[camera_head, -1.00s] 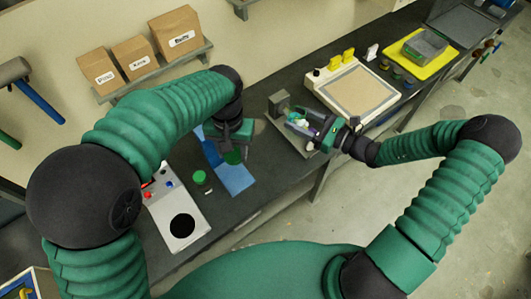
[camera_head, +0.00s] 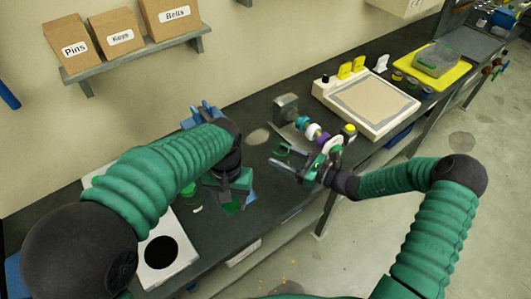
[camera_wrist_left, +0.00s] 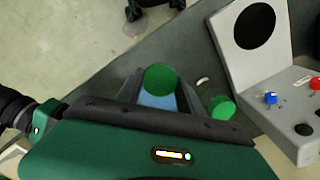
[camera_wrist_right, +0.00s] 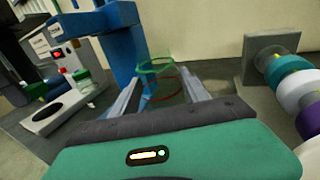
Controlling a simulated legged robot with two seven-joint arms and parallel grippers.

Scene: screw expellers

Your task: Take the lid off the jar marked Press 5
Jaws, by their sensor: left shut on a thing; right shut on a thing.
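My left gripper (camera_head: 232,203) is shut on a green-topped round thing (camera_wrist_left: 160,78), seen from above in the left wrist view. What lies under this green top is mostly hidden. A small jar with a green lid (camera_wrist_left: 220,107) stands beside it on the bench; part of it shows in the head view (camera_head: 188,189). My right gripper (camera_wrist_right: 165,90) is shut on a see-through thing with a green edge (camera_wrist_right: 155,67) and a red ring. In the head view the right gripper (camera_head: 288,162) is over the bench's front side. I cannot read Press 5 on anything.
A grey stand (camera_head: 286,106) with coloured rings on a rod is close behind my right gripper. A white panel (camera_head: 178,262) with a black disc lies left. A blue upright piece (camera_wrist_right: 125,50) rises ahead of the right gripper. A cream tray (camera_head: 335,107) stands to the right.

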